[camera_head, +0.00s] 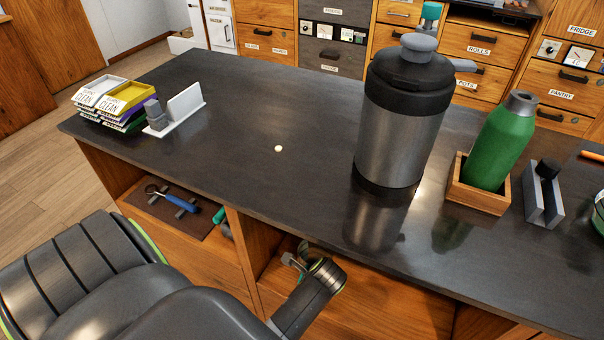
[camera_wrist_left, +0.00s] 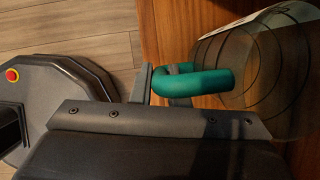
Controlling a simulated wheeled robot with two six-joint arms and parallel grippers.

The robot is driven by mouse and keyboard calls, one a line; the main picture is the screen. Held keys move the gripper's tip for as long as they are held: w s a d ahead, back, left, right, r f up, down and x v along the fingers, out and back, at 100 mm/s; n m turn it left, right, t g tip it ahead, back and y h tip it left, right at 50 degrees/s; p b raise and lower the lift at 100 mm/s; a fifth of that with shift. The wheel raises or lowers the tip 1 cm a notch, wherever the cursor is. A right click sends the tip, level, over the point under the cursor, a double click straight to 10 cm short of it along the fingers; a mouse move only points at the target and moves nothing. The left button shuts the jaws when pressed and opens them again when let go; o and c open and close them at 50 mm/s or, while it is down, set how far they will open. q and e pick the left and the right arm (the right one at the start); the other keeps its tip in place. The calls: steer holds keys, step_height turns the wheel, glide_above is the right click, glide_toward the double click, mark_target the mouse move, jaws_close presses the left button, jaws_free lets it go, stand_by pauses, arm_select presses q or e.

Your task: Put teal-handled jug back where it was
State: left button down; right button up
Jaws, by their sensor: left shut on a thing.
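The teal-handled jug (camera_wrist_left: 205,82) shows in the left wrist view, with a thick teal handle and a clear, ringed body at the right. A pale label or patch shows near its top. My left gripper (camera_wrist_left: 172,86) is shut on the teal handle. Wood lies behind the jug, and I cannot tell whether the jug touches it. In the head view my left arm reaches down in front of the counter's open shelves, and the jug's body cannot be made out there. My right gripper is in neither view.
The dark counter (camera_head: 250,110) holds a large grey flask (camera_head: 400,125), a green bottle (camera_head: 497,145) in a wooden box, and stacked boxes (camera_head: 112,100) at left. A blue-handled tool (camera_head: 175,198) lies on a brown mat in the left shelf. The counter's middle is mostly clear.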

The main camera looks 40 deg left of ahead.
arm_select(q)
steer(key=c, duration=1.4)
jaws_free()
steer(key=p+v, duration=0.1)
steer(key=v, duration=0.6)
steer(key=shift+r+p, duration=0.3)
steer(key=shift+d, duration=0.1)
